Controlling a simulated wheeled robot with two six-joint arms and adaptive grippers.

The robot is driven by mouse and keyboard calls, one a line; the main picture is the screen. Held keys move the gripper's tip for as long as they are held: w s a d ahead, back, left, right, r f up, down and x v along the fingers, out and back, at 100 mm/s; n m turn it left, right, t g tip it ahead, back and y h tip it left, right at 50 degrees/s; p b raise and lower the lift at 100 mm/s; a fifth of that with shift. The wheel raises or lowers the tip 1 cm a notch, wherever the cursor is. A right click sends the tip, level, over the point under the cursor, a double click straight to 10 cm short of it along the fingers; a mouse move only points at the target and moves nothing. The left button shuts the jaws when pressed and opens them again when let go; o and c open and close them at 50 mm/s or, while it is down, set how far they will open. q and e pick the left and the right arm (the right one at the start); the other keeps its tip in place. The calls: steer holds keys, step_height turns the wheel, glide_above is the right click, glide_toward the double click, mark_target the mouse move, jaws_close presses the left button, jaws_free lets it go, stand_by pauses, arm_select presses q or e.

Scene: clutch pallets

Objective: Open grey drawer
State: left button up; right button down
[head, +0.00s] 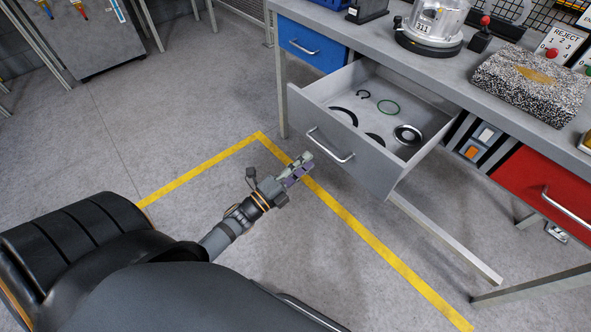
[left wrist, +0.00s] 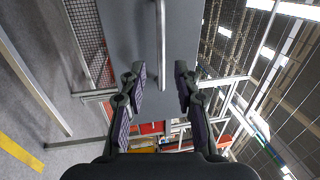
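The grey drawer (head: 345,152) is pulled well out from under the workbench. Black rings, a green ring and a metal ring part lie inside it. Its silver bar handle (head: 330,146) is on the front panel. My left gripper (head: 302,163) is in front of that panel, to the left of the handle and apparently short of it. In the left wrist view the left gripper (left wrist: 160,76) is open, with the handle (left wrist: 161,40) lined up between its two fingers and the grey front panel (left wrist: 181,30) beyond. My right gripper is not in view.
The workbench (head: 425,70) carries a clear-domed device (head: 436,22) and a speckled box (head: 535,80). A blue drawer (head: 311,43) and a red drawer (head: 545,184) flank the grey one, both shut. Floor around the yellow line (head: 205,168) is clear.

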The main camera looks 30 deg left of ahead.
arm_select(q)
steer(key=shift+v, duration=2)
steer(key=s+a+f+n+g+y, duration=0.3)
steer(key=f+n, duration=0.1)
steer(key=f, duration=0.7)
steer(key=s+a+f+n+g+y, duration=0.25)
steer(key=f+n, duration=0.25)
steer(key=f, duration=0.6)
steer(key=s+a+f+n+g+y, duration=0.2)
steer(key=s+a+f+n+g, duration=0.15)
steer(key=f, duration=0.75)
steer(key=s+d+f+n+g, duration=0.1)
steer(key=s+f+n+g, duration=0.3)
steer(key=s+f, duration=0.5)
steer(key=s+d+f+n+g, duration=0.2)
steer(key=s+f+n+g, duration=0.4)
steer(key=s, duration=0.6)
step_height(320, 180, up, 12)
steer(key=s+t+p, duration=0.1)
steer(key=s+p, duration=0.1)
steer(key=p, duration=1.1)
steer(key=shift+s+d+r+m+p, duration=0.2)
steer(key=shift+m+p, duration=0.1)
steer(key=shift+m, duration=0.15)
